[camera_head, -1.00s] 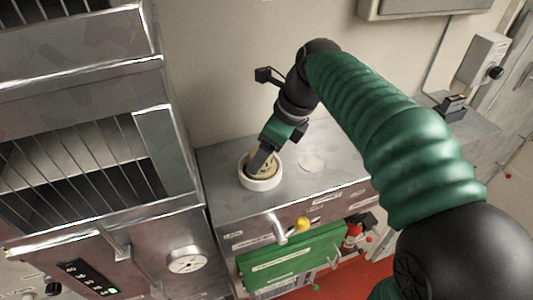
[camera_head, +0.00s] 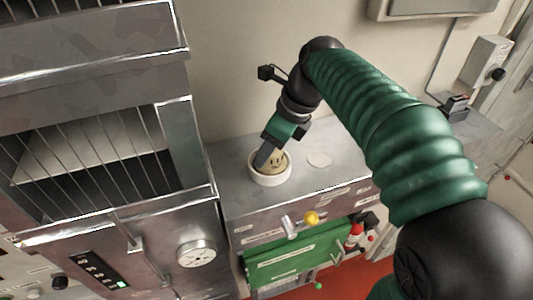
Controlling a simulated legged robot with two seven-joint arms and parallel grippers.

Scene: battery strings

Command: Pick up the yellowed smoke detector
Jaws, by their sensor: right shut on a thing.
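The yellowed smoke detector (camera_head: 277,162) is a round, yellowish disc with dark slots. It sits in or just over a white ring-shaped holder (camera_head: 271,180) on a grey metal counter. My right gripper (camera_head: 264,156) reaches down from above at the detector's left side and is shut on it. The far finger and the exact contact are hidden. I cannot tell whether the detector is clear of the white ring. My left gripper is not in view.
A metal cabinet with a wire grille (camera_head: 85,165) stands close on the left. A yellow knob (camera_head: 312,218) and a green panel (camera_head: 295,255) are on the counter's front. The wall is behind.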

